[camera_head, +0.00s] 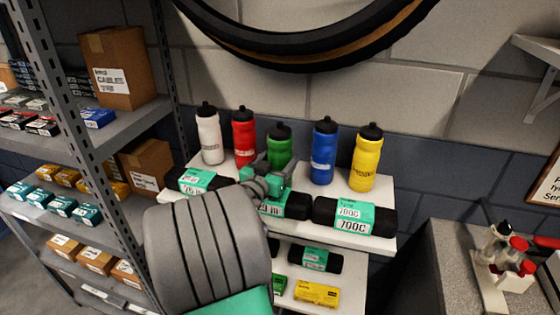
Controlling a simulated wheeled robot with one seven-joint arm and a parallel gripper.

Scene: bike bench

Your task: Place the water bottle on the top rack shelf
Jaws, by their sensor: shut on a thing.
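A row of water bottles with black caps stands on the white top shelf (383,245): white (209,138), red (243,140), blue (324,155) and yellow (365,162). A green bottle (279,142) is between the red and blue ones, upright. My gripper (272,168) is at the green bottle's lower body and shut on it. The gripper hides the bottle's base, so I cannot tell whether it touches the shelf.
Black rolled packs with teal labels (354,216) lie along the shelf front, close under my gripper. A lower shelf holds a yellow box (316,293). A grey metal rack (140,125) with boxes stands left. A grey bench (440,265) is at right. A tyre (300,50) hangs above.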

